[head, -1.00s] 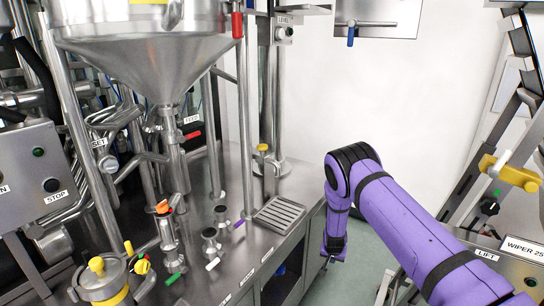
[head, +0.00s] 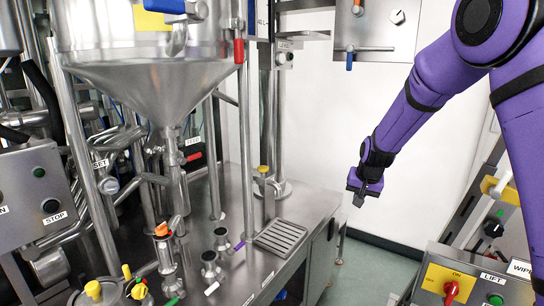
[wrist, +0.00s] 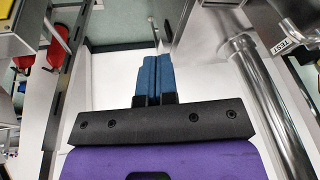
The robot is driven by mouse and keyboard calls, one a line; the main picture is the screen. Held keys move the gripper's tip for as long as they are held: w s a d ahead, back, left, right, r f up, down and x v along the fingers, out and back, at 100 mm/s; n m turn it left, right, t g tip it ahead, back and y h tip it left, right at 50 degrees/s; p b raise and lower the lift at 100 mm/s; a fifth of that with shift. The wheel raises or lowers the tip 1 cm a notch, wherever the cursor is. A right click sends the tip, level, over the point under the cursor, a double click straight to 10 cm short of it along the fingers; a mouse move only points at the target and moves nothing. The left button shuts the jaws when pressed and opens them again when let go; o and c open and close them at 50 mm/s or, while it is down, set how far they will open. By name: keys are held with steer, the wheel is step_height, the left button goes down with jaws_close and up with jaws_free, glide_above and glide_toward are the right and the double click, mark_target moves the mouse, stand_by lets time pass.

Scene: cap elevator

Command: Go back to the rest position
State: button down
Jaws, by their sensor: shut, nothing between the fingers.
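My gripper (head: 364,196) hangs at the end of my purple arm, right of the steel work table, in front of the white wall. Its fingers point down and hold nothing. In the wrist view its two blue fingers (wrist: 153,78) lie side by side, closed together. Nothing touches the gripper.
The steel table (head: 215,255) with a large funnel (head: 150,90), several valves and a drain grate (head: 280,237) stands at the left. A control panel (head: 470,280) with a red knob and LIFT label is at the lower right. Clear floor (head: 365,265) lies between.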

steer(key=s+d+r+n, duration=0.2)
steer(key=s+r, duration=1.6)
steer(key=s, duration=0.1)
steer(key=s+d+r+n+t, duration=0.1)
steer(key=s+d+r, duration=0.1)
steer(key=s, duration=2)
steer(key=shift+s+d+h, duration=0.15)
steer(key=shift+s+h, duration=0.15)
